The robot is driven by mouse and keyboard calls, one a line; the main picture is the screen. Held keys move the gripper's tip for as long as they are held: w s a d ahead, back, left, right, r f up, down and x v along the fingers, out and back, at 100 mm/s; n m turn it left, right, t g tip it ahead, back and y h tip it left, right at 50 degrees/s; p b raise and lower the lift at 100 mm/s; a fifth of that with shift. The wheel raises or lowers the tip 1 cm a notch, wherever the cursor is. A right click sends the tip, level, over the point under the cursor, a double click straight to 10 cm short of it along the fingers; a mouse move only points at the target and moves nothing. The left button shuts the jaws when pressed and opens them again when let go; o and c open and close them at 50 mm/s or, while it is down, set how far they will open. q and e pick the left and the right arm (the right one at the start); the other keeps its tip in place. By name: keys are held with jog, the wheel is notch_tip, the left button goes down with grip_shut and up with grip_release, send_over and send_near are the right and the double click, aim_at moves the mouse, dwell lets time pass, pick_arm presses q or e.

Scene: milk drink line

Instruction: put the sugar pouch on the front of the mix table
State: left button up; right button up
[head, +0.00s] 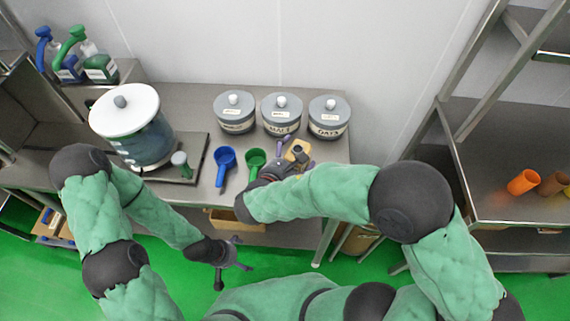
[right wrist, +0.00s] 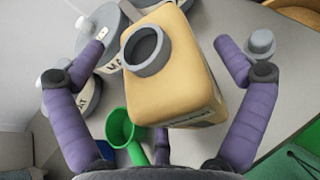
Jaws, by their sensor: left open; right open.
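The sugar pouch (head: 298,150) is a small tan-yellow pack with a grey round spout; it also shows large in the right wrist view (right wrist: 175,80). It is on the steel mix table (head: 325,178), near its right end, in front of the canisters. My right gripper (head: 292,158) is at the pouch, its purple fingers open on either side of it; in the right wrist view (right wrist: 168,60) gaps show between fingers and pouch. The pouch's underside is hidden. My left gripper (head: 234,266) is open and empty, below the table's front edge.
A blue scoop (head: 224,164) and a green scoop (head: 256,160) lie left of the pouch. Three grey-lidded canisters (head: 282,116) stand behind. A large white-lidded vessel (head: 139,135) stands at the left. A shelf rack (head: 500,180) is at the right.

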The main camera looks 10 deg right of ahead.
jog(key=p+v, duration=0.2)
jog(key=v, duration=1)
jog(key=shift+p, duration=0.4)
jog(key=shift+w, duration=0.1)
dwell(0.7)
